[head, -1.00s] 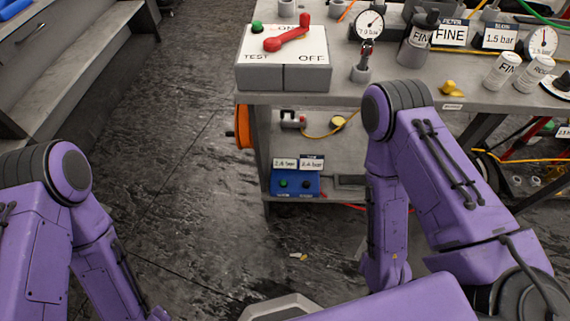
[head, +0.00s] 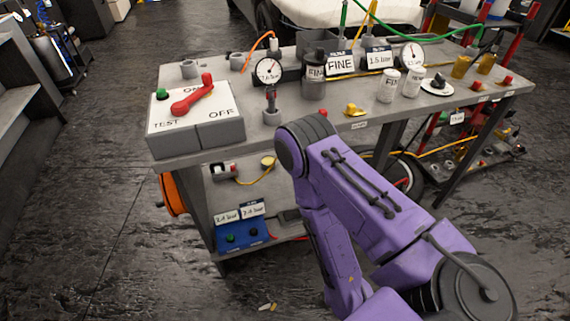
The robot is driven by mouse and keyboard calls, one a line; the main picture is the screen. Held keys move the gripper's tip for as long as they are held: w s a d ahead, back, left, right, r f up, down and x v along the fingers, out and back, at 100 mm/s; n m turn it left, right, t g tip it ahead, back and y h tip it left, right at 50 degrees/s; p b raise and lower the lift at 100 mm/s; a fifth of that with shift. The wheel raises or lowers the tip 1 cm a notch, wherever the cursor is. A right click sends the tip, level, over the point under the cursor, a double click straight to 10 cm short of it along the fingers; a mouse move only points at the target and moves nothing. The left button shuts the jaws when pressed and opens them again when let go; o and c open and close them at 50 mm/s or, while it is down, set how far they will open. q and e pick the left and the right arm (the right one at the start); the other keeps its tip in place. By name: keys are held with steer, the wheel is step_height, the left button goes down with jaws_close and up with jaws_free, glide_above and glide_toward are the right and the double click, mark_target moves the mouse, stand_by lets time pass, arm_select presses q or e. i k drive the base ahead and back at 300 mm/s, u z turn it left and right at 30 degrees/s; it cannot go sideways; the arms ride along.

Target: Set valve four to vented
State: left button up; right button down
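No valve that I can read as number four is in view. A grey switch box (head: 195,130) marked ON, OFF and TEST stands at the left end of the workbench (head: 300,129). Its red lever (head: 193,97) slants up to the right, its far end beside the ON mark. A yellow knob-like piece (head: 355,110) lies near the front edge. My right arm is in front of the bench, but its gripper is out of view. My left gripper is out of view.
A blue box (head: 243,235) is on the lower shelf. The floor left of the bench is clear. A car (head: 340,14) is behind.

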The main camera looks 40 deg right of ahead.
mark_target(508, 78)
steer(key=z, duration=2.45)
steer(key=i, duration=0.9)
steer(key=z, duration=0.15)
steer(key=k, duration=0.6)
steer(key=z, duration=0.8)
steer(key=i, duration=1.9)
steer(key=u, duration=0.6)
